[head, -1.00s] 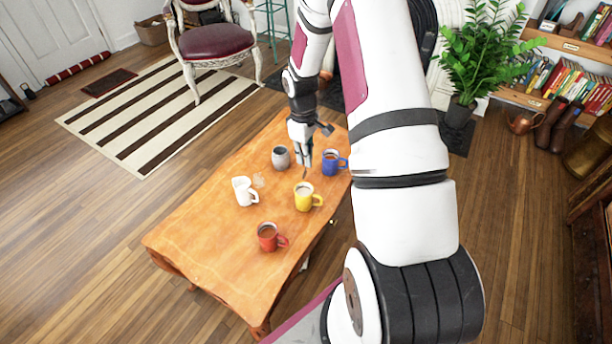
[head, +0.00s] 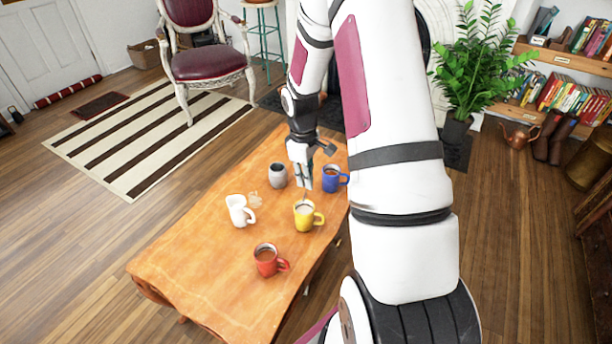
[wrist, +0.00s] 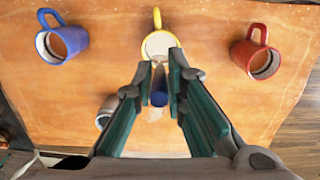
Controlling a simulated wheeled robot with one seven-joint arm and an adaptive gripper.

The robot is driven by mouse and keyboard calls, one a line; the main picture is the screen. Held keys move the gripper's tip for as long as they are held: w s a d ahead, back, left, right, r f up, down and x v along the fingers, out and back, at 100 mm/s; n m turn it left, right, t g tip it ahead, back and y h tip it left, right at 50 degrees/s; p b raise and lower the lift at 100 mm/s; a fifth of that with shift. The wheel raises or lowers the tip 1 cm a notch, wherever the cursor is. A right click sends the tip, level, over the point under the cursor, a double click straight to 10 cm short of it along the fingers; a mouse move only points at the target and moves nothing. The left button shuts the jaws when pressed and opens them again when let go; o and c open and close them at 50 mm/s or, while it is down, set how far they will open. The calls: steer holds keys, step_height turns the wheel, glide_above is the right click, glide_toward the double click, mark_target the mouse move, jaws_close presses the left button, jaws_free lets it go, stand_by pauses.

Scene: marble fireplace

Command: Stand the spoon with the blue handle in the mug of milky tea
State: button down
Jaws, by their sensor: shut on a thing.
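The yellow mug (head: 307,218) stands upright on the wooden table and holds a pale, creamy drink; it also shows in the wrist view (wrist: 158,37). My gripper (head: 304,184) is shut on the spoon and hangs just behind the yellow mug in the head view. The spoon's blue handle (wrist: 158,98) is between my fingers in the wrist view. Its grey lower part points down toward the yellow mug's rim and is partly hidden. I cannot tell whether its tip is inside the mug.
A blue mug (head: 330,182) and a red mug (head: 266,262) hold darker brown drinks. A white mug (head: 237,212), a small clear object (head: 255,199) and a grey cup (head: 278,176) stand to the left. The table's front left (head: 190,260) is clear.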

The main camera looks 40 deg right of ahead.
step_height(320, 180, down, 9)
steer(key=b, duration=0.5)
stand_by(0.8)
stand_by(0.4)
steer(key=c, duration=1.1)
jaws_free()
steer(key=shift+o, duration=0.2)
steer(key=shift+r, duration=0.1)
steer(key=shift+r+p, duration=3.2)
steer(key=shift+r, duration=1.2)
steer(key=shift+r, duration=0.1)
